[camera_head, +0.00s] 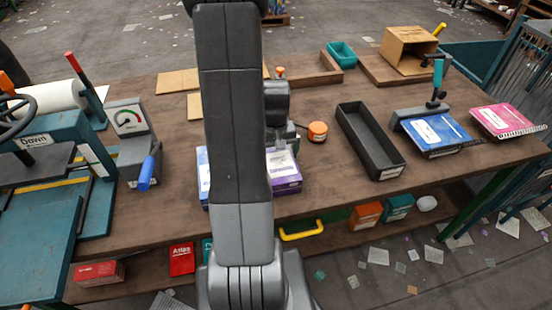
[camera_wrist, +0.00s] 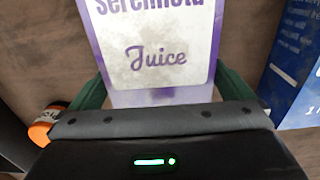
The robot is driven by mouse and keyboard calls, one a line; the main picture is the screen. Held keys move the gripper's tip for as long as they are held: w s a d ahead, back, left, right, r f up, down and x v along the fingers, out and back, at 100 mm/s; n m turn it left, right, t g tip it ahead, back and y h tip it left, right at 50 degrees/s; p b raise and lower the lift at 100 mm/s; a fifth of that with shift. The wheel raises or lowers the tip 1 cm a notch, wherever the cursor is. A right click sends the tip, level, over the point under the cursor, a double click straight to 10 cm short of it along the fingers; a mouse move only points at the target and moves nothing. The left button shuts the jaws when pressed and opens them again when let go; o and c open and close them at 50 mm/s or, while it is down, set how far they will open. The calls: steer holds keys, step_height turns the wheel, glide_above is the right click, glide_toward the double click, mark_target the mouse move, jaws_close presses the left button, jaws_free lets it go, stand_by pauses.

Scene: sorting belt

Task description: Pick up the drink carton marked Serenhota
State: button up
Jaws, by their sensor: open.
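The drink carton is purple with a pale label (camera_head: 287,178). It lies on the wooden table, partly behind my arm in the head view. In the wrist view the carton (camera_wrist: 158,45) shows the word Juice in full and Serenhota cut by the top edge. My gripper (camera_wrist: 163,92) is open, with a green finger on each side of the carton's near end. I cannot tell whether the fingers touch it. In the head view my gripper (camera_head: 279,140) is at the carton's far end, its fingers mostly hidden.
A blue carton (camera_head: 203,172) lies left of the purple one, partly behind my arm; it also shows at the wrist view's right edge (camera_wrist: 301,70). An orange-lidded jar (camera_head: 317,131) stands to the right. Farther right are a black tray (camera_head: 371,140) and a blue package (camera_head: 436,133).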

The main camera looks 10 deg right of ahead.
steer(key=shift+c, duration=0.4)
steer(key=c, duration=0.8)
